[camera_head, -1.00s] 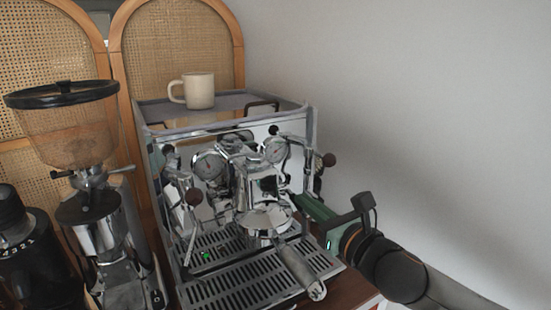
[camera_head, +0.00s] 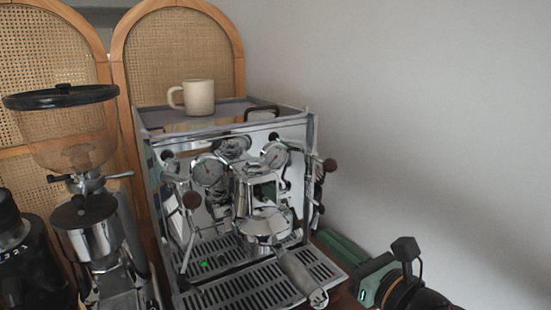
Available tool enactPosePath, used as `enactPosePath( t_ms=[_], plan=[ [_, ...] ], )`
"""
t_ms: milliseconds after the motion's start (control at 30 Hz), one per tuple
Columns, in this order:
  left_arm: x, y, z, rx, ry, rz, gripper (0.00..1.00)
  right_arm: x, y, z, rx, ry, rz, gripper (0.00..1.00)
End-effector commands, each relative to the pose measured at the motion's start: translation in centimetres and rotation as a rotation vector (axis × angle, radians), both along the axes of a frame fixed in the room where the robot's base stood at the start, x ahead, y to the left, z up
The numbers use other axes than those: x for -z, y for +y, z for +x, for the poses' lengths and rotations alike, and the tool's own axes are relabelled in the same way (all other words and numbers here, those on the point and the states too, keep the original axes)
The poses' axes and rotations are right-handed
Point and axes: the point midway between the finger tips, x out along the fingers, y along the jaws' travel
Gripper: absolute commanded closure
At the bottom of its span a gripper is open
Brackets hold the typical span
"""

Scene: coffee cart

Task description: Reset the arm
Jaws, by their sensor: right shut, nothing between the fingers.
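My right gripper (camera_head: 328,240) is at the lower right, just right of the espresso machine (camera_head: 230,140). Its green fingers are shut with nothing between them, and their tips lie close to the machine's right side. I cannot tell whether they touch it. My right arm comes in from the bottom right corner. My left gripper is not in view. A portafilter (camera_head: 299,277) sits in the machine's group head, its handle pointing toward me and to the right.
A white mug (camera_head: 198,97) stands on top of the machine. A coffee grinder (camera_head: 95,230) with a clear hopper stands to the left, beside a dark device (camera_head: 33,262). Rattan panels (camera_head: 180,52) are behind. A bare wall (camera_head: 430,110) bounds the right.

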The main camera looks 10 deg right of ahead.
Motion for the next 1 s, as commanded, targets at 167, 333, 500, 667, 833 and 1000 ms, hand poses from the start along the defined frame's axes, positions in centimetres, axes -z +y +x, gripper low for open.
enactPosePath(
  t_ms=[167, 333, 500, 667, 833, 1000],
  plan=[
    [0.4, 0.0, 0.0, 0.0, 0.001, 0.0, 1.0, 0.0, -0.5, -1.5, -0.001, 0.002, -0.002, 1.0],
    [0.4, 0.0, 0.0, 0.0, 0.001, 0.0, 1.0, -0.1, -0.5, -1.5, -0.001, 0.001, 0.001, 1.0],
    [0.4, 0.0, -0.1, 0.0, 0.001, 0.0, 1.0, 0.5, -0.4, -1.5, 0.007, 0.032, 0.052, 1.0],
    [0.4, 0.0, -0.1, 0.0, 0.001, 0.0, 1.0, 4.1, -0.2, -1.8, 0.084, 0.22, 0.382, 1.0],
    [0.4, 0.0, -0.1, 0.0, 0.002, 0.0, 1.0, 10.9, -0.9, -3.4, 0.307, 0.527, 0.957, 1.0],
    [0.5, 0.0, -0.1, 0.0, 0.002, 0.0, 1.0, 18.6, -2.2, -7.2, 0.664, 0.765, 1.531, 1.0]
  ],
)
